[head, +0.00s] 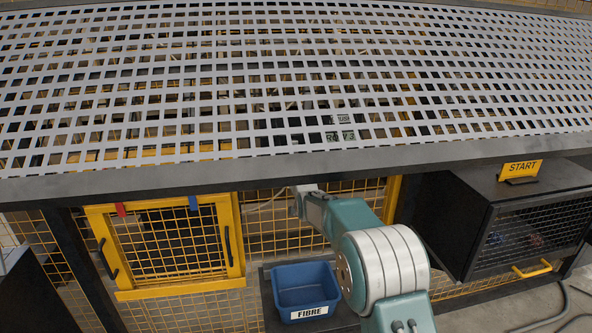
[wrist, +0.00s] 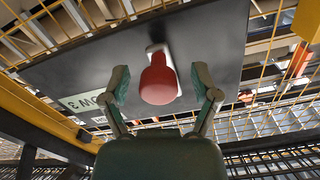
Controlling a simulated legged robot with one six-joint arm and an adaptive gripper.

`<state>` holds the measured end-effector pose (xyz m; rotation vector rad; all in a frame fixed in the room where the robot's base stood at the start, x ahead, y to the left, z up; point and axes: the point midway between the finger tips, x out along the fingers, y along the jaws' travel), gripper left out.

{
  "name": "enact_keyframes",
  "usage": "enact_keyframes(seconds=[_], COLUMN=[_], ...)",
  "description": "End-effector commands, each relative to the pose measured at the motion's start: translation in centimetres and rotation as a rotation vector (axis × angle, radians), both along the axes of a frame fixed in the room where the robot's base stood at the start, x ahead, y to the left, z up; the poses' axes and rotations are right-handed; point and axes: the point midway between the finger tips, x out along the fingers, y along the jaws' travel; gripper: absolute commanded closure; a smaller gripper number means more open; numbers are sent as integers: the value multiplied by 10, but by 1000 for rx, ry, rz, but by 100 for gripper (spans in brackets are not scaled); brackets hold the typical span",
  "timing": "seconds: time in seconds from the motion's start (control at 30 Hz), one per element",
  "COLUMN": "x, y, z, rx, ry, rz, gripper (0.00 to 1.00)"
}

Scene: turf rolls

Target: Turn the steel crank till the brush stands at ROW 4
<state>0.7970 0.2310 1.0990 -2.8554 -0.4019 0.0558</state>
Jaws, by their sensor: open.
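In the wrist view, a red knob (wrist: 158,82) stands out from a pale metal piece (wrist: 158,50), apparently the steel crank, on a dark panel (wrist: 210,50). My gripper (wrist: 161,84) is open, with one finger on each side of the knob and a visible gap at both sides. Whether the fingers are level with the knob in depth is hard to tell. A pale label (wrist: 85,101) on the panel shows a partly hidden "W 3". In the head view the gripper and crank are hidden under the perforated bench top (head: 250,140). I cannot make out the brush.
A blue FIBRE bin (head: 304,287) stands below my arm. A yellow mesh door (head: 170,245) is to the left. A black mesh-fronted box (head: 520,225) with a START sign (head: 520,168) is to the right. The bench's grey front edge (head: 200,180) overhangs my wrist.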

Motion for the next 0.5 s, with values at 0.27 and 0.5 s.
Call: enact_keyframes(seconds=[0.27, 0.5], x=[0, 0], y=[0, 2], z=[0, 0], rx=[-1, -1], ry=[0, -1], rz=[0, 1], gripper=[100, 100])
